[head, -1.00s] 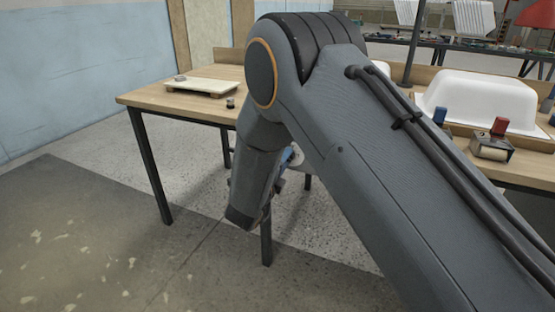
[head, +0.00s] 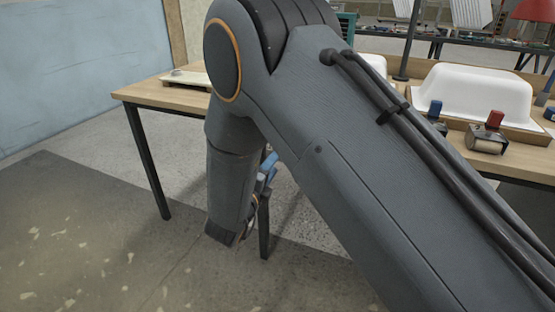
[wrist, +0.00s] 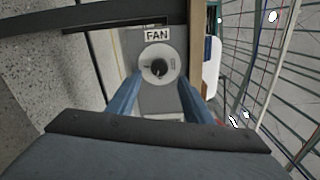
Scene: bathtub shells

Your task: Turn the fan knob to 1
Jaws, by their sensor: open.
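The fan knob (wrist: 158,68) is a small dark knob on a round pale dial, in the upper middle of the wrist view. It sits on a grey panel (wrist: 146,100) below a white label reading FAN (wrist: 158,34). My gripper (wrist: 158,92) is open, its two blue fingers one on each side of the dial in the picture. No contact with the knob shows. The setting it points to is too small to read. In the head view, my arm hides the knob and most of my gripper; a blue part of it (head: 266,172) shows beside the arm.
A wooden workbench (head: 160,95) on dark legs stands behind my arm. White tub shells (head: 472,97) and roller tools with red (head: 494,119) and blue handles lie on its right. Concrete floor is clear at the left. A dark bar (wrist: 110,38) crosses the top of the wrist view.

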